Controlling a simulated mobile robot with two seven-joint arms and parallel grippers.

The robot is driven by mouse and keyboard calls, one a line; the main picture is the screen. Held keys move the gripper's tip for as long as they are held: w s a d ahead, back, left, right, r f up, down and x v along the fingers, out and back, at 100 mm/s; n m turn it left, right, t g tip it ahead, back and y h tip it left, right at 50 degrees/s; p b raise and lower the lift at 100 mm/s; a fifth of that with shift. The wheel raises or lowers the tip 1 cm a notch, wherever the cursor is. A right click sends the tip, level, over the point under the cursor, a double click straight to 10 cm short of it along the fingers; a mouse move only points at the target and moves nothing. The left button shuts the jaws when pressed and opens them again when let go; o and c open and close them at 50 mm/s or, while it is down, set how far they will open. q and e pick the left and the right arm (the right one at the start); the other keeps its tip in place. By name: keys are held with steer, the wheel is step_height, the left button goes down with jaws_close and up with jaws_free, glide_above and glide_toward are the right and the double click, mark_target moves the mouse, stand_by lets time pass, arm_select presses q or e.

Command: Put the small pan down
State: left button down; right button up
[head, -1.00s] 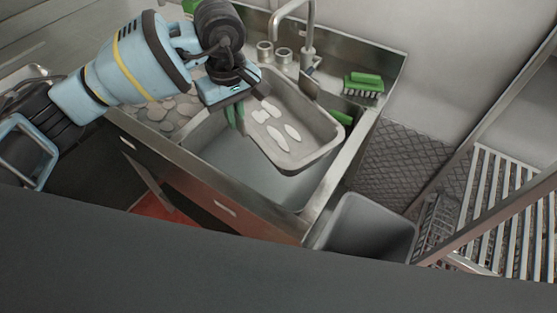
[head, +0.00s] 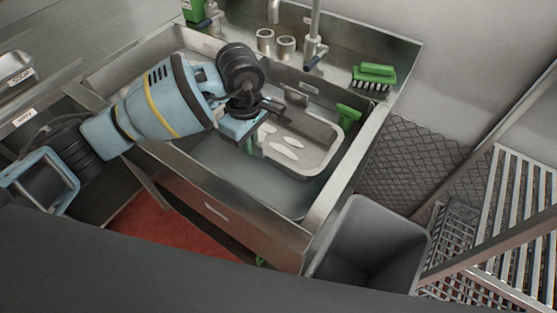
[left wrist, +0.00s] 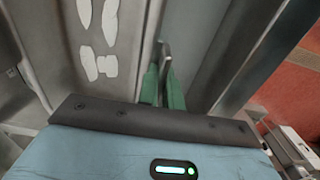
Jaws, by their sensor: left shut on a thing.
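The small pan (head: 312,152) is a shallow rectangular metal pan with several white patches on its floor. In the head view it is low inside the steel sink basin (head: 215,158), towards the basin's right side. My left gripper (head: 251,142) is shut on the pan's left rim. In the left wrist view, the green fingers (left wrist: 163,88) close on a thin metal edge, and the pan (left wrist: 130,55) with white patches is to their left. I cannot tell whether the pan's underside touches the sink floor. My right gripper is not in view.
A green brush (head: 375,76) lies on the sink's back right ledge. Another green-handled tool (head: 348,114) is at the basin's right wall. The faucet (head: 315,35) rises behind. A grey bin (head: 370,245) stands right of the sink, near a slatted rack (head: 510,215).

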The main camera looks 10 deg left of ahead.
arm_select(q)
step_height(320, 180, down, 10)
stand_by(1.0)
steer(key=shift+f, duration=0.1)
steer(key=c, duration=1.6)
jaws_free()
steer(key=shift+o, duration=0.2)
step_height(320, 180, up, 12)
steer(key=shift+r, duration=0.1)
